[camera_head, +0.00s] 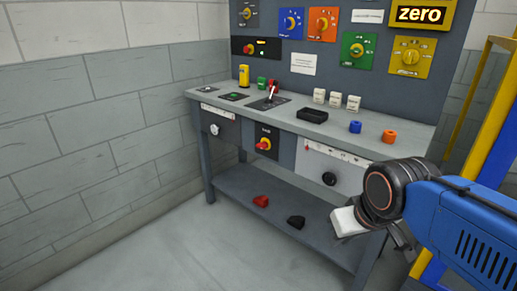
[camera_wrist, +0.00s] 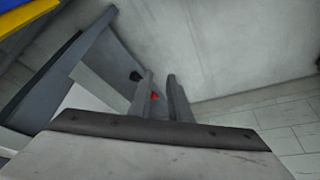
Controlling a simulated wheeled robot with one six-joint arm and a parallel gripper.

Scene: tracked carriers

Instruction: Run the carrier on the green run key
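A workbench (camera_head: 350,134) carries small controls. Towards its left end is a dark plate with a green button (camera_head: 235,97), and behind it stands a small green block (camera_head: 262,83). I cannot tell which of these is the green run key. No tracked carrier can be made out. My gripper (camera_wrist: 160,75) points down beside the bench in the wrist view. Its two fingers are apart with nothing between them; the red piece (camera_wrist: 154,96) seen through the gap lies well below. In the head view my gripper is at the right, well away from the green controls, its fingers partly hidden.
A red-handled lever (camera_head: 272,92), a black tray (camera_head: 312,115), white blocks (camera_head: 335,99), a blue piece (camera_head: 355,127) and an orange piece (camera_head: 389,136) stand on the bench. A board with coloured knobs rises behind. Red and black pieces lie on the lower shelf (camera_head: 240,190). Floor in front is clear.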

